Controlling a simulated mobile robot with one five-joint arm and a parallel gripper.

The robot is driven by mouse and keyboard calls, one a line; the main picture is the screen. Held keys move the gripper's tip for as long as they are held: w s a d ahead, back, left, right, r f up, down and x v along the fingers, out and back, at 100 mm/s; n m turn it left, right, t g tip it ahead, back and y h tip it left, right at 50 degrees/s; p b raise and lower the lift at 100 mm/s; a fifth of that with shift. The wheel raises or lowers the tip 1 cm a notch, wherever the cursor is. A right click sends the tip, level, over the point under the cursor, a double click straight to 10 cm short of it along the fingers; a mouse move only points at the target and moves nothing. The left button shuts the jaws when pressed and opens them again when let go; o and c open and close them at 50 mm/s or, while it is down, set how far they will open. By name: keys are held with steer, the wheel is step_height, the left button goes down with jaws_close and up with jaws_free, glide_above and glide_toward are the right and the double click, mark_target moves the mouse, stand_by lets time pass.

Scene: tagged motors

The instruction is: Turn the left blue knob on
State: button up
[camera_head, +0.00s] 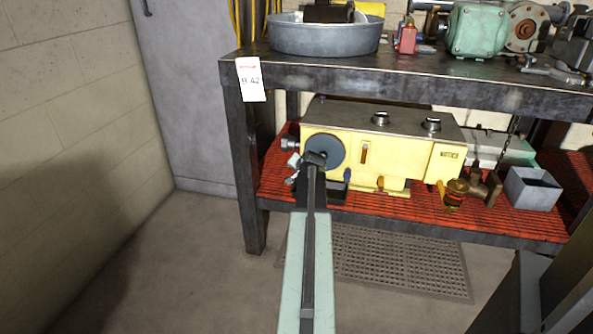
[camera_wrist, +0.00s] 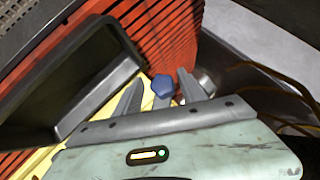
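The yellow machine (camera_head: 395,160) sits on the lower shelf of the bench. A small blue knob (camera_head: 347,174) shows low on its front, just right of my gripper (camera_head: 314,160). My gripper is open and holds nothing. My arm hides part of the machine's left front, and any knob behind it.
A dark open tray (camera_wrist: 112,72) lies close left of the fingers in the wrist view. The red slatted shelf (camera_head: 400,207) runs under the machine. A brass valve (camera_head: 455,187) and a grey box (camera_head: 552,190) stand to the right. The bench top (camera_head: 400,75) overhangs.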

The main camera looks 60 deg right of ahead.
steer(key=shift+s+a+r, duration=0.1)
steer(key=shift+a+r, duration=0.05)
steer(key=shift+r, duration=0.1)
steer(key=p+v, duration=0.4)
steer(key=v, duration=0.3)
steer(key=shift+p, duration=0.35)
